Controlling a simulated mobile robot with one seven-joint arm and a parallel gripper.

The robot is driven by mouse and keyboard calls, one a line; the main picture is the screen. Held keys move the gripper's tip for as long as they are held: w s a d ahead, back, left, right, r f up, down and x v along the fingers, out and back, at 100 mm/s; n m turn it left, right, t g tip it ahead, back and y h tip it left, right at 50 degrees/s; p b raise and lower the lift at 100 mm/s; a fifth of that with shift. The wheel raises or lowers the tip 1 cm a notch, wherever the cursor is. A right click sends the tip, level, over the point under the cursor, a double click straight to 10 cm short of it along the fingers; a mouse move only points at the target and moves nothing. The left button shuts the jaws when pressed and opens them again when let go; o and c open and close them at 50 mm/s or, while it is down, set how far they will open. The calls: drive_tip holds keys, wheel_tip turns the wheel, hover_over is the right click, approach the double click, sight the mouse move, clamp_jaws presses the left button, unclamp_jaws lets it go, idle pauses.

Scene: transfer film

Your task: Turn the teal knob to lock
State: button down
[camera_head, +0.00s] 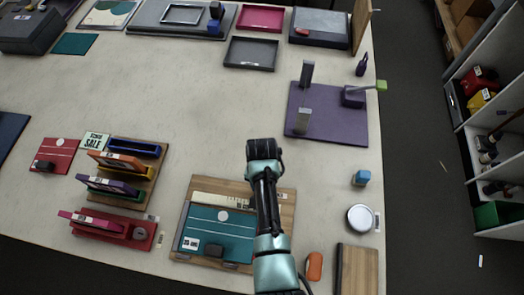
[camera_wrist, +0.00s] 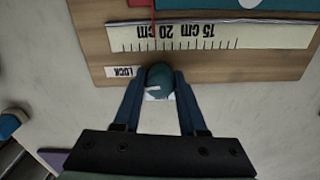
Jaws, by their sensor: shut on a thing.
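The teal knob (camera_wrist: 160,76) is in the middle of the wrist view, near the edge of a wooden board (camera_wrist: 95,40). It has a white mark on its near side. My gripper (camera_wrist: 160,84) is shut on the knob, with one dark blue finger on each side. A small label (camera_wrist: 123,72) reading LOCK, upside down, is left of the knob. In the head view the board (camera_head: 288,210) lies at the front of the table. There my arm covers the knob and the gripper fingers.
A ruler strip (camera_wrist: 215,37) runs along the board beside the knob. A teal panel (camera_head: 205,225) lies on the board. An orange object (camera_head: 314,266), a round white tin (camera_head: 361,218) and a purple board (camera_head: 340,125) are to the right. The table's middle is clear.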

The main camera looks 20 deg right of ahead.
drive_tip(key=shift+m, duration=0.6)
drive_tip(key=shift+c, duration=2.3)
unclamp_jaws()
wheel_tip(320, 180, up, 13)
drive_tip(key=b, duration=0.1)
drive_tip(key=shift+w, duration=0.1)
